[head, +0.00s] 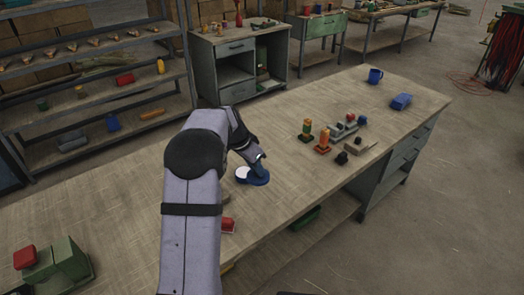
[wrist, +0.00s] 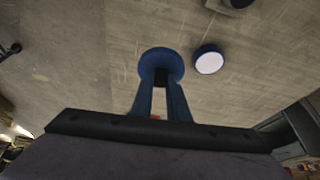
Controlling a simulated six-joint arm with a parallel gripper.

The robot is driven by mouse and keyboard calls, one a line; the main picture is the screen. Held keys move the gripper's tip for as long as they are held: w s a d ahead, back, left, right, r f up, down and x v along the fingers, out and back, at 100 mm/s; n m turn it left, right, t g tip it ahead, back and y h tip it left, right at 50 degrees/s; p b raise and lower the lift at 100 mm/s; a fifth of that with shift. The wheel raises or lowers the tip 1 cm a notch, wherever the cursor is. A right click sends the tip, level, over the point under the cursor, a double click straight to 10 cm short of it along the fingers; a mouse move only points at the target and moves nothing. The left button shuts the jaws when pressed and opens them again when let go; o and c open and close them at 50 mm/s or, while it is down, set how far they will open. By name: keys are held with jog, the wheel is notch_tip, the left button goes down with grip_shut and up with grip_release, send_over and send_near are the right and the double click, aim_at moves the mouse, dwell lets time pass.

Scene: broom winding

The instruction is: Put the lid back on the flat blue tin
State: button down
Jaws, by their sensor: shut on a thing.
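My gripper (wrist: 161,88) is shut on the small dark knob of a round blue lid (wrist: 161,62), which sits just beyond the fingertips in the wrist view. The flat blue tin (wrist: 209,60), round with a pale white inside, is open just right of the lid, with a small gap between them in that view. In the head view the lid (head: 259,179) shows below my gripper (head: 259,163), and the tin (head: 242,173) shows at its left, partly overlapped by the lid. The lid's height above the bench is hard to tell.
The wooden workbench (head: 330,92) is clear around the tin. To the right stand orange and green pieces (head: 324,139), a grey block with knobs (head: 342,128), a blue mug (head: 375,76) and a blue box (head: 401,102). A red block (head: 227,225) lies near my arm.

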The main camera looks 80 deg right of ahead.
aim_at(250, 172)
jog(key=shift+w+a+r+p, duration=0.1)
jog(key=shift+w+r+p, duration=0.3)
jog(key=shift+p, duration=0.45)
jog(key=w+f+p, duration=0.1)
jog(key=p, duration=0.1)
jog(key=w+d+f+p, duration=0.1)
jog(key=p, duration=0.2)
jog(key=shift+w+d+f+n, duration=0.1)
jog(key=shift+w+n, duration=0.1)
jog(key=shift+n, duration=0.2)
jog(key=w+d+n+t, duration=0.1)
jog(key=w+d+n, duration=0.2)
jog(key=d, duration=0.6)
jog(key=shift+w+n+t+h, duration=0.3)
jog(key=shift+n+h, duration=0.1)
jog(key=shift+n, duration=0.2)
jog(key=shift+d, duration=0.1)
jog(key=shift+f+b, duration=1.1)
jog(key=shift+f, duration=0.9)
jog(key=shift+f+b, duration=0.9)
jog(key=shift+f, duration=0.15)
